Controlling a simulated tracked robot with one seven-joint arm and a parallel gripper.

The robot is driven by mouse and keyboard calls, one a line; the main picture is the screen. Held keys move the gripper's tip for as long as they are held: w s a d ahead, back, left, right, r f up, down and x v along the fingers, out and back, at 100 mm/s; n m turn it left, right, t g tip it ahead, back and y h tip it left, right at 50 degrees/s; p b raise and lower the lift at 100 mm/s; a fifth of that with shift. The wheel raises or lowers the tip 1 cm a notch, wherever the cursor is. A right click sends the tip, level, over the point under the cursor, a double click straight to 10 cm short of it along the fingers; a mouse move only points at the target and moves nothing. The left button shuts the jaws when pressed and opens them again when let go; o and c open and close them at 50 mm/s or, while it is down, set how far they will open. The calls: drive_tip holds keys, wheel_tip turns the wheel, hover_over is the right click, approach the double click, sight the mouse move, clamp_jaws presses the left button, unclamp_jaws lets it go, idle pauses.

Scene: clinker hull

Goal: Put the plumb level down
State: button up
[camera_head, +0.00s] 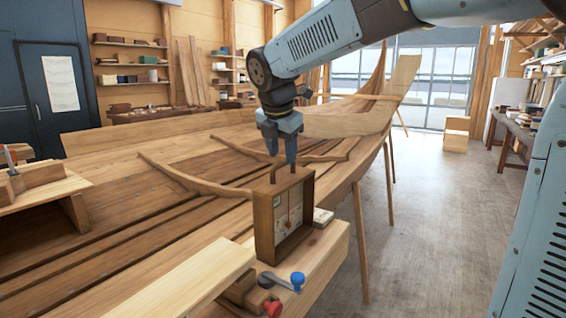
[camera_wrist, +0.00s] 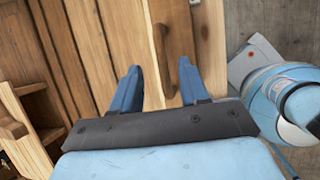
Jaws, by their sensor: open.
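The plumb level (camera_head: 262,228) is an upright wooden box frame with a pale dial face, a red plumb line and a bent handle (camera_head: 282,172) on top. It stands on a light wooden plank (camera_head: 325,260) at the hull's near side. My gripper (camera_head: 281,153) points down right at the handle. In the wrist view my gripper (camera_wrist: 160,68) has its two blue fingers apart, with the brown handle (camera_wrist: 161,50) between and beyond them. The fingers do not appear closed on it. I cannot tell exactly how far they overlap the handle in height.
A blue-knobbed tool (camera_head: 290,281) and a red knob (camera_head: 272,305) lie at the plank's near end. A small pale block (camera_head: 322,217) is right behind the level. Curved ribs (camera_head: 195,180) cross the hull on the left. The floor (camera_head: 440,230) at right is clear.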

drive_tip(key=v, duration=0.7)
drive_tip(key=shift+r, duration=0.2)
drive_tip(key=s+d+f+m, duration=0.7)
drive_tip(key=s+d+m, duration=0.3)
drive_tip(key=m, duration=0.4)
drive_tip(key=s+d+f+m+y, duration=0.1)
drive_tip(key=s+d+f+m, duration=0.7)
drive_tip(key=s+m, duration=0.3)
drive_tip(key=d+m, duration=0.1)
drive_tip(key=m, duration=0.2)
drive_tip(key=shift+d+t, duration=0.4)
